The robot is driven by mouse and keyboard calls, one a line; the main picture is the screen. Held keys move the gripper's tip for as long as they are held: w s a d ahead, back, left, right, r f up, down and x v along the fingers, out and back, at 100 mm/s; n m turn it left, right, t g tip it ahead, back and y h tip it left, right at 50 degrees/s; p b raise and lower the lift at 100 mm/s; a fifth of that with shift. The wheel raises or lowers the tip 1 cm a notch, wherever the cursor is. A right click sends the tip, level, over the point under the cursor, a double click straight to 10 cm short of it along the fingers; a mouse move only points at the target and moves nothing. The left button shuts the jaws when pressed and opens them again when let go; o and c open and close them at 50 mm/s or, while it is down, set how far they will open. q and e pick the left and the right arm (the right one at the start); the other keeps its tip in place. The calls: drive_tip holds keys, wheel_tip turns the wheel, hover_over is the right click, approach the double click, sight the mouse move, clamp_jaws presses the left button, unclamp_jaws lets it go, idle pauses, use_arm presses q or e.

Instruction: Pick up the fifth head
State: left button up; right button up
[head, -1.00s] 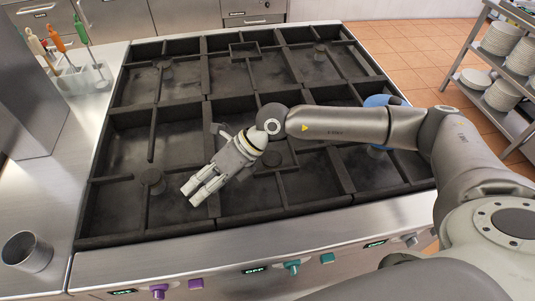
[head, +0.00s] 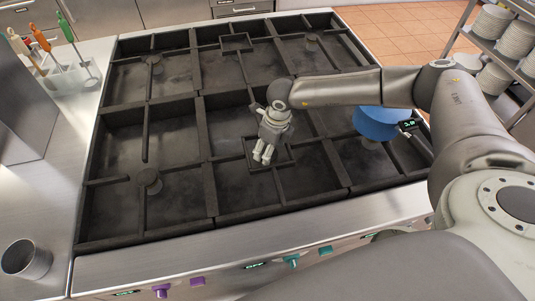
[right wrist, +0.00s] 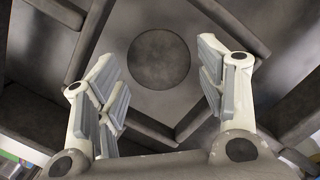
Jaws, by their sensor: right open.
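Several dark round heads sit in the black slatted grill. One stands at front left (head: 148,178), one at back left (head: 154,64) and one at back right (head: 312,40). My right gripper (head: 263,155) points down over the front middle section, above a square frame (head: 287,158). In the right wrist view a dark round head (right wrist: 158,60) lies between the spread fingers of the open gripper (right wrist: 160,95), which is empty. In the head view this head is hidden by the gripper. The pictures do not show which head counts as fifth. My left gripper is out of view.
A blue round object (head: 380,122) stands at the grill's front right, beneath my arm. Knobs (head: 292,261) line the front edge. A metal cup (head: 26,258) and a utensil holder (head: 75,80) are on the left counter. Plate shelves (head: 510,55) stand at right.

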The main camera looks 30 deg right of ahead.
drive_tip(key=shift+w+a+f+p, duration=0.1)
drive_tip(key=shift+w+f+p, duration=0.1)
drive_tip(key=shift+f, duration=0.9)
drive_tip(key=shift+w+a+f+p, duration=0.1)
drive_tip(key=shift+f+p, duration=0.1)
drive_tip(key=shift+f, duration=0.85)
drive_tip(key=c, duration=0.9)
